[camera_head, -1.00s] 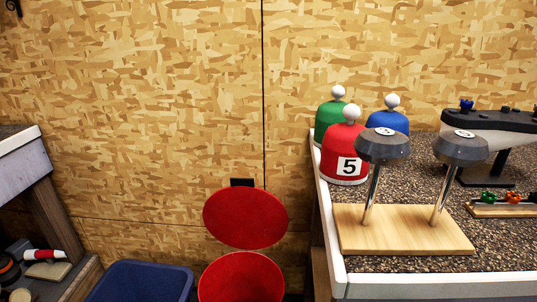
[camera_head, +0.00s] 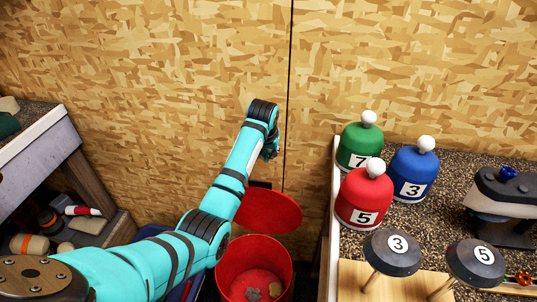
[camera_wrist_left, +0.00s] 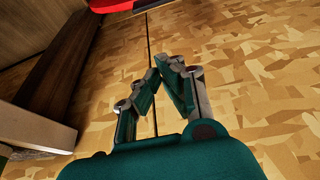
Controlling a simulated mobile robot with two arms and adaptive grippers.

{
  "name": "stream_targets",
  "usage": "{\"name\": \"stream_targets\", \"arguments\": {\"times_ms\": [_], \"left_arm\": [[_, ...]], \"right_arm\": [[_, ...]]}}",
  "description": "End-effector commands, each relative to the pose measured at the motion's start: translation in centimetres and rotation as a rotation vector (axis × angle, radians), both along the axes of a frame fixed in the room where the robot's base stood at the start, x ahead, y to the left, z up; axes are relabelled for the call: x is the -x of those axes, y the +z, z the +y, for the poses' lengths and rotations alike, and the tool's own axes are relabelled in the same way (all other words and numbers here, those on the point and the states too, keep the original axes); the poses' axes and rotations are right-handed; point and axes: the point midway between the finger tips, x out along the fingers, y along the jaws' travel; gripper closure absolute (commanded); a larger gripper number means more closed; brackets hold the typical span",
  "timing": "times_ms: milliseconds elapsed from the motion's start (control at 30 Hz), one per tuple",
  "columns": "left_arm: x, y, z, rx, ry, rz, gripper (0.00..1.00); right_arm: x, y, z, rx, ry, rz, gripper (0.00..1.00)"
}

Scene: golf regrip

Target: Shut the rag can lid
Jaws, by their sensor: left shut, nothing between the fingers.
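The rag can (camera_head: 226,268) is red and round and stands open on the floor in the head view. A grey and a tan item lie inside it. Its red lid (camera_head: 276,212) is raised, tilted up behind the can's opening near the wall. My left arm reaches over the can from the lower left. My left gripper (camera_head: 269,152) is above the lid, close to the wall, apart from the lid. In the left wrist view my left gripper (camera_wrist_left: 165,66) is shut and empty. A red part, likely the lid (camera_wrist_left: 118,4), shows at that view's top edge. My right gripper is out of view.
A blue bin (camera_head: 150,232) is left of the can, partly hidden by my arm. A counter (camera_head: 334,215) on the right holds numbered red, green and blue covers. A shelf unit (camera_head: 70,145) stands at the left. The wood-chip-patterned wall (camera_head: 400,60) is behind.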

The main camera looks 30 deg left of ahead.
Motion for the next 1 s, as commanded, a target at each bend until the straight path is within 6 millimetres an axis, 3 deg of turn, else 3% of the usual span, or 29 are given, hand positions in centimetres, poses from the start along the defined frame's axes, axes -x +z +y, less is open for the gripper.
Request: {"name": "stream_targets", "arguments": {"times_ms": [200,500,733,1000], "left_arm": [[-1.5,-4.0,0.4,0.001,0.0,0.002,1.0],[-2.9,-7.6,0.7,0.0,-0.001,0.0,1.0],[-0.4,-7.2,0.1,-0.001,-0.002,-0.002,1.0],[1.1,-7.4,-0.3,-0.001,-0.001,-0.002,1.0]], "right_arm": [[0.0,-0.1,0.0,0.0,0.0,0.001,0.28],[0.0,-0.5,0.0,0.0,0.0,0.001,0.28],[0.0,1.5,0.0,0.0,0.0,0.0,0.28],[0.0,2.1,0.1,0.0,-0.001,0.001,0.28]]}}
